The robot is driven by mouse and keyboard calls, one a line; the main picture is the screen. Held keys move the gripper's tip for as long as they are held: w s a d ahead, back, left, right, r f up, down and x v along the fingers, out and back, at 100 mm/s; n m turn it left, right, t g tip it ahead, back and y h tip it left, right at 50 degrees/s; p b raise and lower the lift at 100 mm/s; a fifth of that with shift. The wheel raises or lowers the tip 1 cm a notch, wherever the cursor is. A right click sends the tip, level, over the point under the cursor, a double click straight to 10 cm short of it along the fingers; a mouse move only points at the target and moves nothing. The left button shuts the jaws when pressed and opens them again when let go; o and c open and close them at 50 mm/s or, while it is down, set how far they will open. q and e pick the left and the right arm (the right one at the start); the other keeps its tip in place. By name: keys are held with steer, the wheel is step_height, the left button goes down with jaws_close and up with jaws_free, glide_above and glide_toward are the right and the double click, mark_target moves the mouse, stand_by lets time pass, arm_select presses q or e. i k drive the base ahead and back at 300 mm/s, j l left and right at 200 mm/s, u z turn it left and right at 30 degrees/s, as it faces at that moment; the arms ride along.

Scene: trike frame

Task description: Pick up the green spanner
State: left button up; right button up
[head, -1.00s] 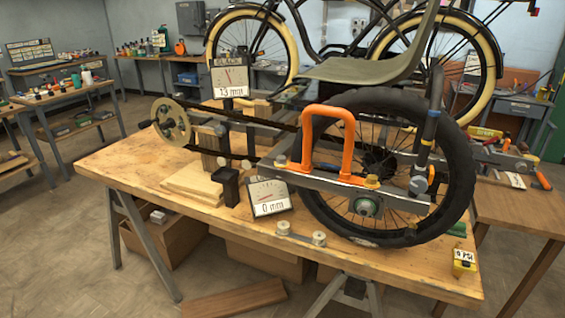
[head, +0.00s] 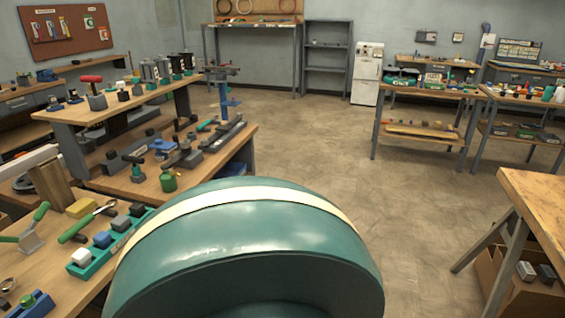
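A tool with a green handle and a metal end (head: 76,230) lies on the wooden bench at the lower left of the head view; it may be the green spanner, but its shape is too small to be sure. Another green-handled tool (head: 40,213) with a flat grey part is to its left, near the picture's edge. Neither of my grippers shows. A large teal rounded form with a cream band, apparently part of my own arm, fills the bottom middle and hides part of the bench and floor.
A second bench (head: 245,135) with vises stands behind. Open floor (head: 400,210) lies in the middle. A wooden table (head: 540,200) is at right.

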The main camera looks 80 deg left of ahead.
mark_target(68, 234)
steer(key=j+u, duration=0.1)
steer(key=u, duration=3.8)
